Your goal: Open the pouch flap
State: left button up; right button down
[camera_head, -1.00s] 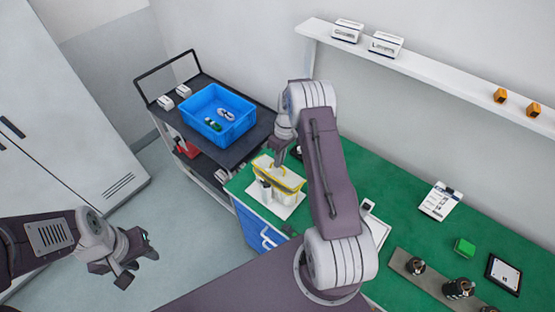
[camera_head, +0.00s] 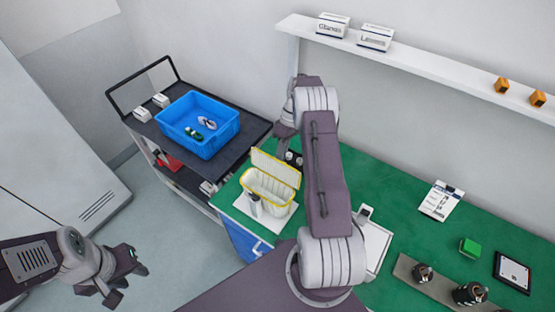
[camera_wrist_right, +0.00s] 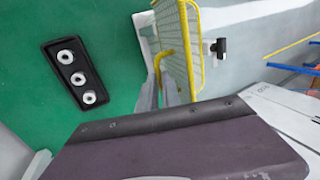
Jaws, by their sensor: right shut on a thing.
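The pouch (camera_head: 268,194) is a white box-like case with a yellow rim on a white mat at the green bench's left end. Its flap (camera_head: 277,168) stands raised at the back, and the white inside shows. In the right wrist view the flap (camera_wrist_right: 182,50) appears as a yellow-edged panel. My right gripper (camera_head: 284,138) is behind the raised flap, shut on its edge; the exact contact is partly hidden. My left gripper (camera_head: 127,283) is open and empty over the floor at lower left, well away from the pouch.
A small bottle-like item (camera_head: 253,206) stands against the pouch's front. A black holder with round fittings (camera_wrist_right: 75,74) lies behind the pouch. A cart at left carries a blue bin (camera_head: 200,125). A wall shelf (camera_head: 420,67) runs above the bench. A green block (camera_head: 469,247) sits at right.

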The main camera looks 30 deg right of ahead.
jog(key=shift+w+d+f+g+y+b, duration=0.1)
jog(key=shift+d+f+g+y+b, duration=0.2)
jog(key=shift+d+f+y+b, duration=0.35)
jog(key=shift+f, duration=0.15)
jog(key=c, duration=1.5)
grip_release()
jog(key=shift+w, duration=0.1)
jog(key=shift+c, duration=0.2)
jog(key=shift+a, duration=0.1)
jog(key=shift+r, duration=0.2)
